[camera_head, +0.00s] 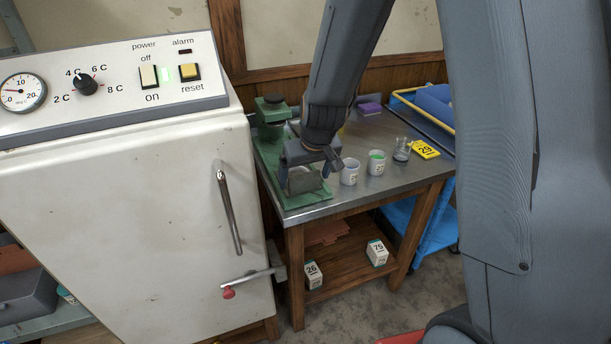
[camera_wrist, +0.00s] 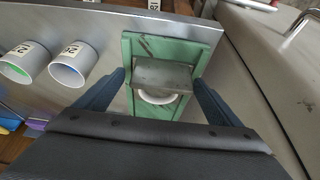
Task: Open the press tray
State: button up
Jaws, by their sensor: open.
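The green press (camera_head: 272,108) stands at the left end of the metal-topped table, with its green base reaching toward the front edge. In the wrist view its green base (camera_wrist: 188,48) lies ahead, with the grey metal tray (camera_wrist: 162,75) on it. A pale curved handle (camera_wrist: 158,98) sits at the tray's near side. My gripper (camera_wrist: 159,78) is open, its two dark fingers to either side of the tray and handle, holding nothing. In the head view my gripper (camera_head: 312,165) is over the press base and partly hides the tray (camera_head: 301,182). Contact cannot be told.
Two white labelled cups (camera_head: 350,172) (camera_head: 376,163), a glass beaker (camera_head: 402,150) and a yellow tag (camera_head: 425,149) stand right of the press. A white cabinet (camera_head: 120,220) with a handle (camera_head: 229,212) is close on the left. Numbered boxes (camera_head: 377,252) sit on the lower shelf.

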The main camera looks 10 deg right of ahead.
jog(key=shift+a, duration=0.15)
jog(key=shift+r, duration=0.1)
jog(key=shift+s+r, duration=0.1)
jog(key=shift+r, duration=0.2)
jog(key=v, duration=0.7)
jog(key=shift+s, duration=0.1)
jog(key=s+d+f+m+g, duration=0.1)
jog(key=s+d+g, duration=0.1)
jog(key=s, duration=0.7)
jog(key=s+d+f+m+g+h, duration=0.1)
jog(key=s+d, duration=0.4)
jog(key=s, duration=0.5)
jog(key=shift+s+d+g, duration=0.2)
jog(key=shift+s+g, duration=0.15)
jog(key=shift+g, duration=0.05)
jog(key=shift+f, duration=0.1)
